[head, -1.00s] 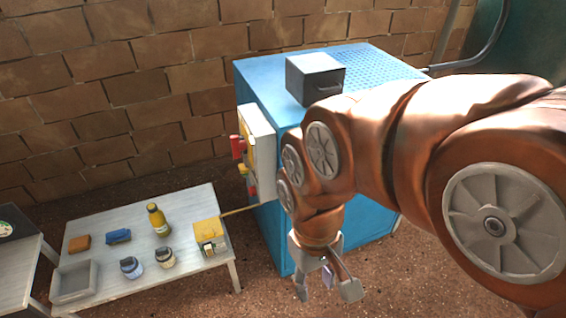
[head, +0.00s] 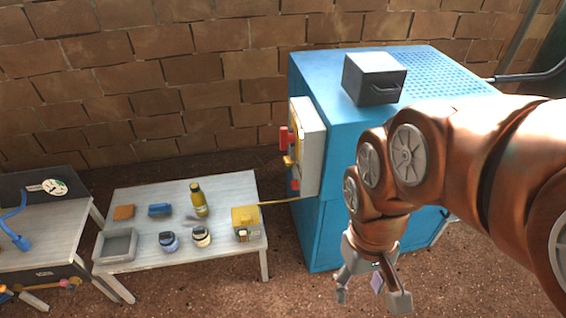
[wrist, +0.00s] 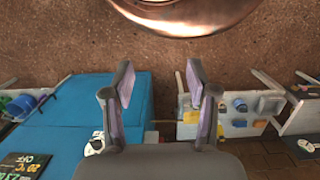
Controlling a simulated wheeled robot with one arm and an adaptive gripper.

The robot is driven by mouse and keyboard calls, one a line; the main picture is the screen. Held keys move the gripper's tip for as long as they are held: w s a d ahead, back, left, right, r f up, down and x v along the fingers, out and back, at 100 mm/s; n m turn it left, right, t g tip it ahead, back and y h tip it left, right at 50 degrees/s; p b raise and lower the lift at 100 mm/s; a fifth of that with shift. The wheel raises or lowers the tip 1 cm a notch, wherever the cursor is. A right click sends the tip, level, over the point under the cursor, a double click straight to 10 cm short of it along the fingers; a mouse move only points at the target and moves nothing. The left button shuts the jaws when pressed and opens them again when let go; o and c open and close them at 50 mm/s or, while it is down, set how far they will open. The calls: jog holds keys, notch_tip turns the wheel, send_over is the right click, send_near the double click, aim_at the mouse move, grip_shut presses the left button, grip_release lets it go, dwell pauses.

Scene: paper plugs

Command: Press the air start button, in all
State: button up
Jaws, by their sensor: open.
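A pale control panel (head: 310,150) is fixed to the left side of the blue cabinet (head: 327,215). It carries red and yellow parts, seen nearly edge-on in the head view. A red part (head: 284,138) sticks out to the left, with a yellow part (head: 289,161) below it. I cannot tell which part, if any, is the air start button. My gripper (head: 373,292) hangs pointing down in front of the cabinet, to the right of the panel and apart from it. It is open and empty; both fingers stand apart in the wrist view (wrist: 160,75).
A dark box (head: 374,80) sits on the cabinet. A low table (head: 185,245) left of the panel holds a yellow bottle (head: 198,200), jars, a grey tray (head: 118,245) and a yellow device (head: 245,220) with a yellow cable. Another table (head: 50,235) stands far left. Brown floor lies between.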

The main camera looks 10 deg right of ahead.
grip_shut()
dwell(1.5)
